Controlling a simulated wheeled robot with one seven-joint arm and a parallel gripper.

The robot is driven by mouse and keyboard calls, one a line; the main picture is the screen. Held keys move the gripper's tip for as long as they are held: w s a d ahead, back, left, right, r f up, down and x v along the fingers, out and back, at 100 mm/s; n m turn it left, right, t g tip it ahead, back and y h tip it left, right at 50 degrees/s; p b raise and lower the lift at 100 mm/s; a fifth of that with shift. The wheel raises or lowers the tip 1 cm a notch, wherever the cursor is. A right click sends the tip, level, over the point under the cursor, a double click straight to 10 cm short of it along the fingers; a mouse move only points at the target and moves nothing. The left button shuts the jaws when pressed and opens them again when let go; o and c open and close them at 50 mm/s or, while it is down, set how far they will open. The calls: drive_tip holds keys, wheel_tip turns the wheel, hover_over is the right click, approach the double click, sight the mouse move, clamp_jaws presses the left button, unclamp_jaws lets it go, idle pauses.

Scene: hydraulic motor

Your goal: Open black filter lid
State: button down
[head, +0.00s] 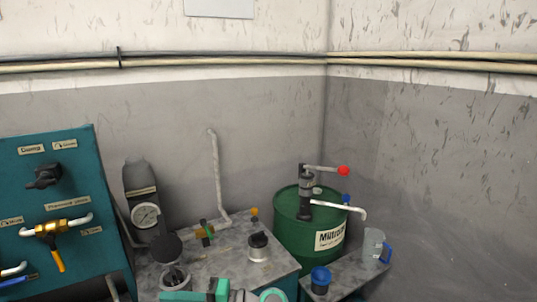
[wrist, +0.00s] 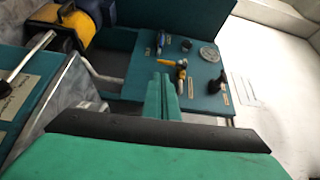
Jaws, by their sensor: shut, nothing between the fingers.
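A dark round lid (head: 167,248) stands tilted up above a round metal filler neck (head: 174,279) at the front of the grey metal tank top. It looks raised off the neck's mouth; I cannot tell how it is joined there. A second black cap (head: 258,240) sits on a short silver neck further right. My gripper's green fingers (wrist: 162,97) are together and empty in the wrist view, pointing towards a teal panel. Green parts of my arm show at the bottom of the head view, close to the filler neck. No black lid is clear in the wrist view.
A teal control panel (head: 60,205) with valves and a gauge (head: 146,215) stand at left. A green drum (head: 290,222) with a hand pump (head: 307,190) is at right. A blue-topped container (head: 320,279) and clear jug (head: 374,246) stand on the lower bench.

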wheel_tip(320, 180, down, 18)
drive_tip(key=s+d+m+t+h, duration=0.2)
drive_tip(key=d+m+t+h, duration=0.15)
drive_tip(key=m+t, duration=0.35)
drive_tip(key=s+d+f+t+h, duration=0.4)
drive_tip(key=s+d+f+h, duration=0.4)
drive_tip(key=s+f, duration=0.3)
drive_tip(key=s+d+n+t+h, duration=0.1)
drive_tip(key=s+d+h, duration=0.2)
drive_tip(key=s+d, duration=0.3)
drive_tip(key=s+d+t+h, duration=0.1)
drive_tip(key=s+d+h, duration=0.15)
drive_tip(key=s, duration=0.55)
drive_tip(key=s+d+r+n+t+h, duration=0.1)
drive_tip(key=s+d+r+n, duration=0.3)
drive_tip(key=s+r, duration=0.6)
drive_tip(key=shift+s+r+n+t, duration=0.15)
drive_tip(key=shift+s+n+t, duration=0.15)
drive_tip(key=shift+s+n, duration=0.45)
drive_tip(key=c, duration=2.3)
unclamp_jaws()
drive_tip(key=shift+s+r, duration=0.2)
drive_tip(key=shift+r, duration=0.1)
drive_tip(key=o, duration=0.6)
drive_tip(key=shift+r, duration=0.15)
drive_tip(key=shift+c, duration=0.3)
drive_tip(key=shift+a+n, duration=0.15)
drive_tip(key=shift+n, duration=0.1)
